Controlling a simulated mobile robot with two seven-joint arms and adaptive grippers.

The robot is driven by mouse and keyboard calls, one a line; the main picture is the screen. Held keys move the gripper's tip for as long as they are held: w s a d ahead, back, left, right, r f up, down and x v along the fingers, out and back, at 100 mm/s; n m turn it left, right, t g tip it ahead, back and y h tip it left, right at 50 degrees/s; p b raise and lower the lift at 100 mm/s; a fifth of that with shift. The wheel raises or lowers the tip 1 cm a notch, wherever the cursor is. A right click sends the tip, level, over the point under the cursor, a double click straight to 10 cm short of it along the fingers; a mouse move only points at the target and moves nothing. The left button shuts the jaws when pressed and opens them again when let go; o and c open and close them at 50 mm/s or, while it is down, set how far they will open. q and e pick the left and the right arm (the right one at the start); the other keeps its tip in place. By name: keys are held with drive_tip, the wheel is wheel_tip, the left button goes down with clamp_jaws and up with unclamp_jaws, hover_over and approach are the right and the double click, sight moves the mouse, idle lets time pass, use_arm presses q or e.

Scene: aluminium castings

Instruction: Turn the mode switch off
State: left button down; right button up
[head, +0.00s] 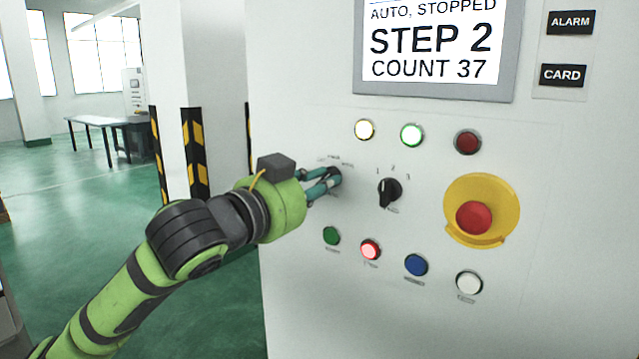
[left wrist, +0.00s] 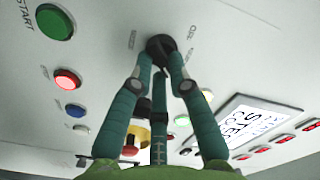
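The mode switch is a black rotary knob (left wrist: 160,45) on the pale panel, with small labels around it in the left wrist view. My left gripper (head: 334,179) is at this switch in the head view, and its teal fingers cover most of the knob. In the left wrist view the gripper (left wrist: 163,60) has one fingertip on each side of the knob, closed in against it. The knob's pointer direction is hard to tell behind the fingers. My right gripper is in neither view.
A three-position black selector (head: 389,192) sits just right of the switch. A red emergency stop (head: 474,217) on a yellow base stands out further right. Green (head: 331,235), red (head: 370,250), blue (head: 416,265) and white (head: 469,283) buttons lie below. The screen (head: 433,92) reads "AUTO, STOPPED".

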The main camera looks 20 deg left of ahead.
use_arm(q)
drive_tip(key=shift+n, duration=0.3)
drive_tip(key=n+p, duration=0.2)
drive_tip(key=n, duration=0.1)
drive_tip(key=n+p, duration=0.1)
drive_tip(key=shift+r, duration=0.25)
drive_tip(key=n+p, duration=0.3)
drive_tip(key=n, duration=0.2)
drive_tip(key=shift+r+p, duration=0.15)
drive_tip(key=shift+p, duration=0.15)
drive_tip(key=shift+w+a+n+p, duration=0.1)
drive_tip(key=shift+a+n+p, duration=0.05)
drive_tip(key=shift+n+p, duration=1.9)
drive_tip(key=shift+a+n+p, duration=0.1)
drive_tip(key=shift+n+p, duration=1.8)
drive_tip(key=shift+n, duration=0.25)
drive_tip(key=c, duration=1.2)
unclamp_jaws()
